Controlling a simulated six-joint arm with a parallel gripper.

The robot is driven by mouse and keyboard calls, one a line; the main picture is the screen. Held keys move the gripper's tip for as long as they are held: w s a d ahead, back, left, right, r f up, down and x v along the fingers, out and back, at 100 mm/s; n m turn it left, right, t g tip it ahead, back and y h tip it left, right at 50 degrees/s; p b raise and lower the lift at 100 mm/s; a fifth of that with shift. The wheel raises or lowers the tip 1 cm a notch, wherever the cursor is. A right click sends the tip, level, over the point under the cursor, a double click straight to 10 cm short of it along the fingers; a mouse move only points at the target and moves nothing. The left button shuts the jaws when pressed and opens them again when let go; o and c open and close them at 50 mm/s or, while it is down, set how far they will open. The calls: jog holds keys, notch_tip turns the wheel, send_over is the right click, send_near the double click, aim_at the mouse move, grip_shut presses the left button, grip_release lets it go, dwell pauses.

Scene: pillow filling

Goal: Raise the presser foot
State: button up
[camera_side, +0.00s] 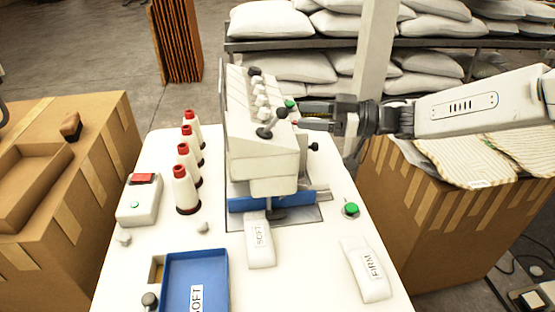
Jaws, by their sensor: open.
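The white sewing machine head (262,150) stands on the white table, with dials and black knobs on its sloped top. The dark presser foot (276,212) shows under the head, low at the blue plate; I cannot tell whether it touches the plate. A black-knobbed lever (313,147) sticks out of the head's right side. A green button (290,104) is on the head's upper right edge. My gripper (308,114) reaches in from the right, close beside that upper edge and above the lever. It is open; its fingertips are small and dark, and contact with the head is unclear.
Several red-topped thread cones (186,190) stand left of the head. A control box (139,200) with a red switch and a blue tray (195,280) are at left. SOFT (259,250) and FIRM (372,287) pads lie in front, beside a green button (351,209). Cardboard boxes flank the table.

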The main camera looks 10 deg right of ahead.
aim_at(283, 113)
jog(key=shift+x, duration=2.6)
grip_shut()
